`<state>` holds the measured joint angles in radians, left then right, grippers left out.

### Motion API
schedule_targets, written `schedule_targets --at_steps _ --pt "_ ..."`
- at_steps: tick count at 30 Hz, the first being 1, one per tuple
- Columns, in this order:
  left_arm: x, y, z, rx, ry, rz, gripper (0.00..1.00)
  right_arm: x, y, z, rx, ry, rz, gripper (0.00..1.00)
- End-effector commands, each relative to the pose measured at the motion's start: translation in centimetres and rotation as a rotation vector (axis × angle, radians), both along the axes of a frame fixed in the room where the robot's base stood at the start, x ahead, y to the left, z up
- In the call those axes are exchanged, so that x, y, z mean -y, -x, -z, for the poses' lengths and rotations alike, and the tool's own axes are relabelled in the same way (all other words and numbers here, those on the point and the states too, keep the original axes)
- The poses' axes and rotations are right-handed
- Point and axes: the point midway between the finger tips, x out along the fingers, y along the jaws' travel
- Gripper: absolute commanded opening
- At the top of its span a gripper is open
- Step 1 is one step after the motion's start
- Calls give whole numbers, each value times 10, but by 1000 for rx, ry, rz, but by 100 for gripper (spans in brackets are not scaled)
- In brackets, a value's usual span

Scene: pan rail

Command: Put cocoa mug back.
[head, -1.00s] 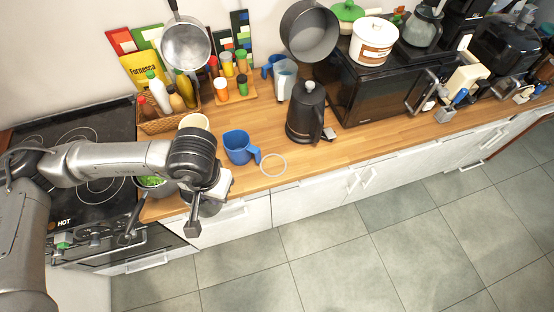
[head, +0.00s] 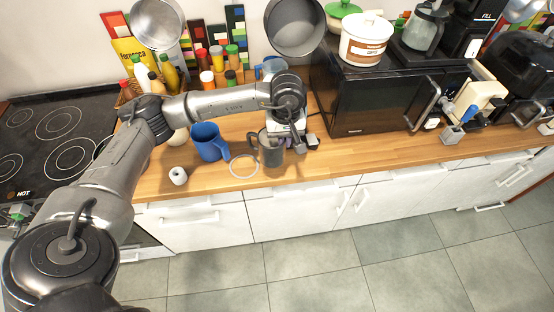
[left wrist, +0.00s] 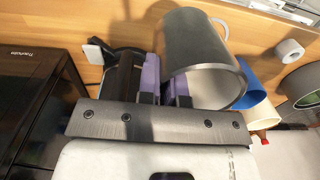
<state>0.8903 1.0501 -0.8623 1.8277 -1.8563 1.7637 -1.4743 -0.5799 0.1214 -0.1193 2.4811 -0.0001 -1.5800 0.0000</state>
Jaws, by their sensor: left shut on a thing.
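A grey metal mug (head: 271,152) is at my left gripper (head: 291,143), near the front of the wooden counter. In the left wrist view the mug (left wrist: 203,55) fills the middle, its open rim toward the camera. The purple-padded fingers (left wrist: 164,85) are closed beside its wall; the part between them is hidden, so I cannot tell whether it is the handle. I cannot tell whether the mug's base touches the counter. A white ring (head: 233,174) lies flat on the counter just left of the mug. A blue mug (head: 207,144) stands left of the ring. My right gripper is not in view.
A dark kettle, mostly hidden behind my gripper, stands close to its right. A black microwave (head: 370,102) is farther right. A small white roll (head: 178,176) stands near the front edge at left. The counter's front strip right of the gripper (head: 390,152) is clear.

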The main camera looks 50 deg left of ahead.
Motion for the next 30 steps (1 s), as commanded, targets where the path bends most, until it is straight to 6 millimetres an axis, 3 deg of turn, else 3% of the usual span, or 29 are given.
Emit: schedule_targets --at_steps 8,21,30 --pt "-6 1 2 -1 -1 -134 0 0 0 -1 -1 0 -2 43" --pt "-88 10 51 -3 -2 -149 0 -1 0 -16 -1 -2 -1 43" --pt "-115 12 69 -1 -1 -144 0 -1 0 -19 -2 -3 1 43"
